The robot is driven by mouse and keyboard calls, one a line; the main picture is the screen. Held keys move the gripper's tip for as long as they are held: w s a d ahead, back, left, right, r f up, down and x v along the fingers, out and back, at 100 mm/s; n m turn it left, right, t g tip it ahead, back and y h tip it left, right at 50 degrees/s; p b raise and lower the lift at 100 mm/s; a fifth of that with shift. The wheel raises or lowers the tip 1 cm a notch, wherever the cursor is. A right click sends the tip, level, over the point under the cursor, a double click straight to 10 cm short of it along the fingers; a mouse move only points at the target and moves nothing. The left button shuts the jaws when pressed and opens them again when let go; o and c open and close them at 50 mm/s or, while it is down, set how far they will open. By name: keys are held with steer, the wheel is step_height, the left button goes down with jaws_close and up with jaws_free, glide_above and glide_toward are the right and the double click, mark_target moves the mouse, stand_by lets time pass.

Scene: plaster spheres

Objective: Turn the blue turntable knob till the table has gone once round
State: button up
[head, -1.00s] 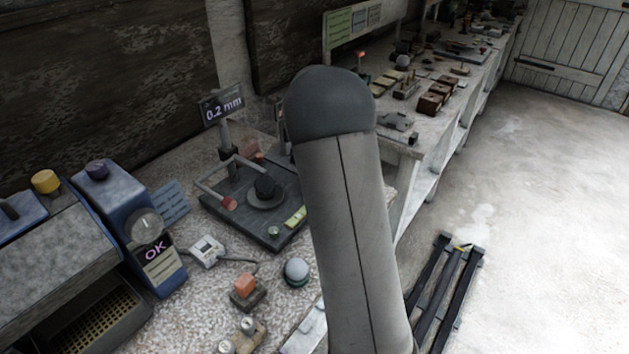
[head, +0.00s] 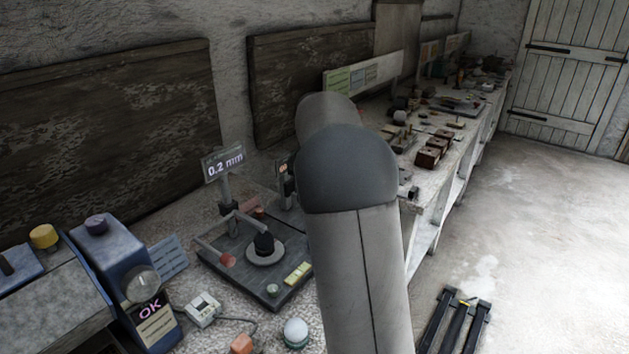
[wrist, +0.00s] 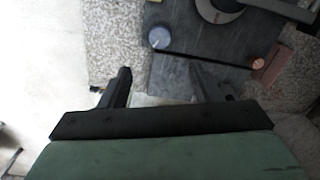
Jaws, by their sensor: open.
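The dark plate (head: 235,268) on the bench carries a round turntable (head: 266,254) with a black piece on its middle. A small round blue-grey knob (head: 272,290) sits at the plate's near corner. In the wrist view, a pale blue-grey knob (wrist: 160,38) sits on the dark plate (wrist: 220,45), and part of the turntable (wrist: 218,8) shows at the top edge. My gripper (wrist: 160,74) is open and empty, its fingers apart, with the knob beyond the fingertips.
A display (head: 223,164) reading 0.2 mm stands behind the plate. A lever with a red end (head: 228,260) crosses the plate's left side. A blue machine marked OK (head: 125,275) stands left; a white ball (head: 296,331) sits in front. Open floor (head: 530,240) lies right.

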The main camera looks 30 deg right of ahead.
steer(key=shift+r, duration=2.1)
steer(key=s+a+f+n, duration=0.3)
steer(key=s+a+f, duration=0.1)
steer(key=s, duration=0.6)
steer(key=s+a+f+n, duration=0.3)
steer(key=s+a, duration=0.4)
steer(key=s, duration=0.3)
steer(key=s+a+f+n, duration=0.3)
steer(key=s+a+f, duration=0.2)
steer(key=s, duration=0.5)
steer(key=shift+a+f+n, duration=0.15)
steer(key=shift+a+n, duration=0.25)
steer(key=shift+a, duration=0.1)
